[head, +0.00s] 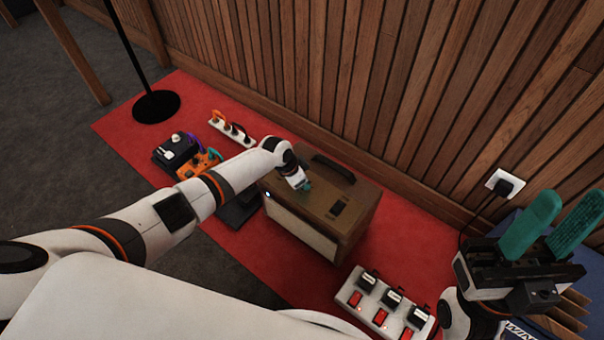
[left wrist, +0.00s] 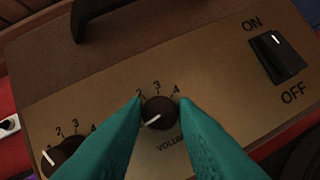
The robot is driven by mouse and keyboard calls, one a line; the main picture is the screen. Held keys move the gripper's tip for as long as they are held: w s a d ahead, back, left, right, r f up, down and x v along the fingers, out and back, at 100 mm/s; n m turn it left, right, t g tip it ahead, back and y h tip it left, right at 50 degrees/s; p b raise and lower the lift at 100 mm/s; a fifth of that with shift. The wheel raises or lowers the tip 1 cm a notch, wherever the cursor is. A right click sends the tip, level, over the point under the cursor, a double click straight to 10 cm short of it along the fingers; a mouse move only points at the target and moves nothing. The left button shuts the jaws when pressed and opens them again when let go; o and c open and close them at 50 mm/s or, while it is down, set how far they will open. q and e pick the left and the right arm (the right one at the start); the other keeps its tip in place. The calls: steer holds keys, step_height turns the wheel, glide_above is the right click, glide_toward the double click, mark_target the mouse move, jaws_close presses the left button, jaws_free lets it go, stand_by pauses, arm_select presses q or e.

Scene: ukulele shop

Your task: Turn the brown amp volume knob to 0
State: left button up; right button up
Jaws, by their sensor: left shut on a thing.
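The brown amp (head: 345,222) stands on the red rug, and my left gripper (head: 306,187) is over its top panel. In the left wrist view, the dark round volume knob (left wrist: 159,112) sits between my left gripper's green fingertips (left wrist: 160,106), which are shut on it. Its white pointer line points to the lower left. The numbers 2, 3 and 4 show above it; the lower marks are hidden by the fingers, and the word VOLUME is partly covered. My right gripper (head: 562,226) is open and empty at the right, away from the amp.
Another knob (left wrist: 62,156) and an ON/OFF switch (left wrist: 278,57) share the panel. A black handle (head: 334,168) rises at the amp's back. A white switch box (head: 383,303), pedals (head: 188,155) and a power strip (head: 232,130) stand nearby. The slatted wall is close behind.

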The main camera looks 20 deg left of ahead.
arm_select(q)
steer(key=shift+n, duration=0.3)
steer(key=shift+p, duration=0.3)
steer(key=o, duration=1)
